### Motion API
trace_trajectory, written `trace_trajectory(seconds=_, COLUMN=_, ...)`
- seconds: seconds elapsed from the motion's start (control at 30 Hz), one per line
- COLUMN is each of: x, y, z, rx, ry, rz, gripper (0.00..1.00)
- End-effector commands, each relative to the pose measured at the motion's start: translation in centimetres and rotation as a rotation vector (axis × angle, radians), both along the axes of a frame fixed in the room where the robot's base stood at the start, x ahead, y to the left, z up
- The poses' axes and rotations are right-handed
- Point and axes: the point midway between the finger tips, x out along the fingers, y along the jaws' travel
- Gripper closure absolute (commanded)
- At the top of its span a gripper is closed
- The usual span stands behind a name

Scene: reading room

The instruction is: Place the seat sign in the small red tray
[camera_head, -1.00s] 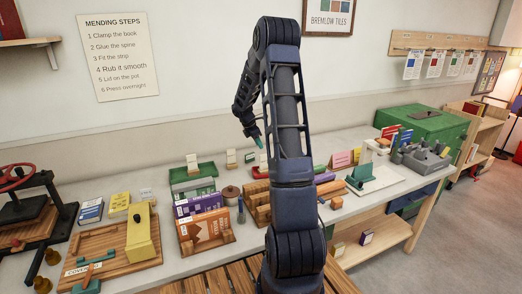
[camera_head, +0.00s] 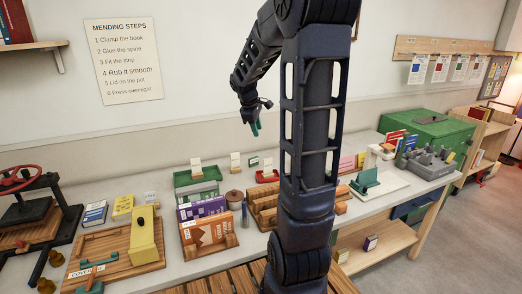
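The small red tray (camera_head: 266,177) sits on the grey bench against the wall, right of a green tray (camera_head: 197,181); my arm stands just to its right. My gripper (camera_head: 257,128) hangs above the back of the bench, over the red tray in the picture, with its teal fingertips pointing down. Nothing clear shows between the fingertips, and their gap is too small to judge. A pink sign (camera_head: 347,163) stands right of my arm, partly hidden by it. I cannot tell whether it is the seat sign; its print is too small to read.
Small white cards (camera_head: 235,162) stand behind the trays. A wooden rack with purple and orange books (camera_head: 208,231), a brown pot (camera_head: 234,196) and wooden blocks (camera_head: 263,211) fill the front. A yellow box (camera_head: 145,238) stands left; a green box (camera_head: 413,127) stands far right.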

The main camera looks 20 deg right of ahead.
Motion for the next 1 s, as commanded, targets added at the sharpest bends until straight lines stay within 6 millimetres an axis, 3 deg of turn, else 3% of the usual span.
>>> trace_trajectory(seconds=0.13, x=-4.1, y=1.7, z=2.1, rx=0.05, ry=-0.075, rz=-0.116, gripper=0.68)
trace_trajectory(seconds=0.4, x=-11.5, y=4.3, z=4.3, rx=0.169, ry=-0.194, rz=-0.334, gripper=0.68)
trace_trajectory(seconds=0.8, x=-21.8, y=7.7, z=4.7, rx=0.391, ry=-0.328, rz=-0.64, gripper=0.68)
trace_trajectory(seconds=1.0, x=-25.1, y=8.7, z=4.0, rx=0.48, ry=-0.357, rz=-0.746, gripper=0.68)
